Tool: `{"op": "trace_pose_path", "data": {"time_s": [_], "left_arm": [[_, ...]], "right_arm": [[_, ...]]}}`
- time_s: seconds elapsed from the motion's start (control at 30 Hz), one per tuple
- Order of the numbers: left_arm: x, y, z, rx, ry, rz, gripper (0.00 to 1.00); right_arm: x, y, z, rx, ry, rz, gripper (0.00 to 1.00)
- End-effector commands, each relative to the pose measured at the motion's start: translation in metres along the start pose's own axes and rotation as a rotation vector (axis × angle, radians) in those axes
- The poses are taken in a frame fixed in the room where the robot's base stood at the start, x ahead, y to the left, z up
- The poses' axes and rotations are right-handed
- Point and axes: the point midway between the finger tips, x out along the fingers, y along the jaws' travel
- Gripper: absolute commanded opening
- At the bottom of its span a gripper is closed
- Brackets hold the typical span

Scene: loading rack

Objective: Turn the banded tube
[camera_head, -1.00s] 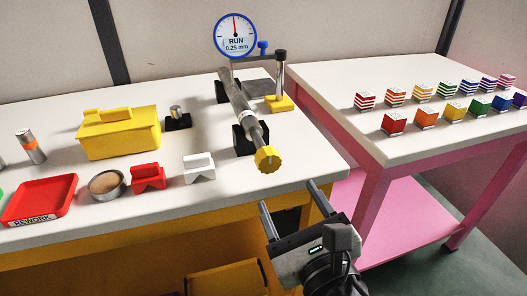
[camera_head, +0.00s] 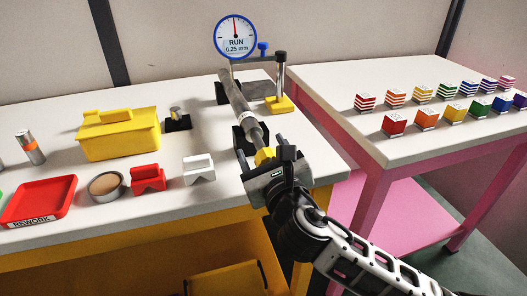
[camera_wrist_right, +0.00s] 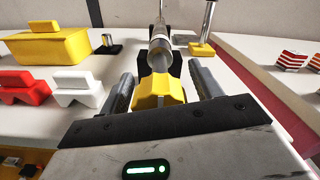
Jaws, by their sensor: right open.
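A long grey tube (camera_head: 238,98) with a pale band lies across black V-blocks (camera_head: 246,138). A yellow faceted knob (camera_head: 264,155) is on its near end. My right gripper (camera_head: 265,150) is open at this end. In the right wrist view the knob (camera_wrist_right: 160,92) stands between the two open fingers, with a visible gap on the right and a smaller one on the left. The tube's near part (camera_wrist_right: 160,52) runs away from me there. My left gripper is out of view.
A white block (camera_head: 199,170), a red block (camera_head: 148,180), a round dish (camera_head: 105,186) and a red REWORK tray (camera_head: 70,190) lie left. A yellow post base (camera_head: 280,104) stands close right of the tube. A pink-framed table (camera_head: 370,160) holds several coloured blocks.

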Motion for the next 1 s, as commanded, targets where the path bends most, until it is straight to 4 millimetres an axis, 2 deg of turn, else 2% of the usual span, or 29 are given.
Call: {"op": "trace_pose_path", "data": {"time_s": [0.1, 0.13, 0.2, 0.3, 0.67, 1.0], "left_arm": [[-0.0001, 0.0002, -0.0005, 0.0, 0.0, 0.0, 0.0], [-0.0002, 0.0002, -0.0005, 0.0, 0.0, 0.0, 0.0], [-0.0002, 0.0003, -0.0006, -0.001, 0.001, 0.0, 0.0], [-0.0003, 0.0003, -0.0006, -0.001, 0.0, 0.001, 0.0], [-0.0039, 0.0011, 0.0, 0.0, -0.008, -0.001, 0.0], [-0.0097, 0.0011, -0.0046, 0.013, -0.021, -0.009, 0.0]], "right_arm": [[-0.0001, 0.0001, 0.0002, 0.0, 0.0, 0.0, 0.64], [-0.0002, 0.0001, 0.0002, 0.0, 0.0, 0.0, 0.61], [-0.0003, 0.0001, 0.0002, 0.001, 0.0, 0.0, 0.42], [-0.0004, 0.0001, 0.0001, 0.001, 0.0, 0.0, 0.19], [-0.0007, 0.0003, 0.0003, 0.044, 0.002, 0.001, 0.19], [-0.0009, 0.0001, 0.0016, 0.273, 0.003, 0.001, 0.19]]}}
